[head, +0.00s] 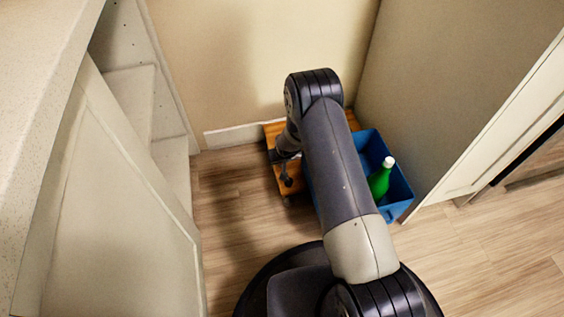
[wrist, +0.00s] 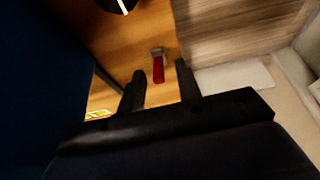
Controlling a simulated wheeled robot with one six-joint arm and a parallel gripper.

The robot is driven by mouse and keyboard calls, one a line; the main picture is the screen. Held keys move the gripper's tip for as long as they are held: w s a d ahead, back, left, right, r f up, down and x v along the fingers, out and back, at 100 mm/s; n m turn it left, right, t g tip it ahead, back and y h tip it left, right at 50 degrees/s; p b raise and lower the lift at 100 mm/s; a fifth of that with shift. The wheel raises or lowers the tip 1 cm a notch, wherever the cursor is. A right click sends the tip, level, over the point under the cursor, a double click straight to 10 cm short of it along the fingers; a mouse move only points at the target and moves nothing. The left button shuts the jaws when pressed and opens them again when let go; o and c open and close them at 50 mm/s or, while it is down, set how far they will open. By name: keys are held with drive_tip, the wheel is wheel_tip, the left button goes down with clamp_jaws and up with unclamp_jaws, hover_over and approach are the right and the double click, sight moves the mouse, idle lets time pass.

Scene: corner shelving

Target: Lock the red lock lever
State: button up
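The red lock lever (wrist: 158,70) shows in the wrist view, on an orange-brown wooden board (wrist: 125,40), with a small grey piece at its upper end. My gripper (wrist: 160,67) is open, its two dark fingers apart. In the picture the lever appears between the fingertips; I cannot tell whether either finger touches it. In the head view my arm reaches down to the wooden board (head: 283,181) on the floor, and the lever is hidden or too small to tell.
A blue crate (head: 399,196) holding a green bottle (head: 379,181) with a white cap stands right of my arm. A cabinet (head: 115,215) is on the left, and walls close the corner behind. A yellow-green label (wrist: 98,114) is beside my left finger. Wooden floor (head: 225,190) is clear at left.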

drive_tip(key=shift+f, duration=0.1)
drive_tip(key=shift+c, duration=0.3)
clamp_jaws()
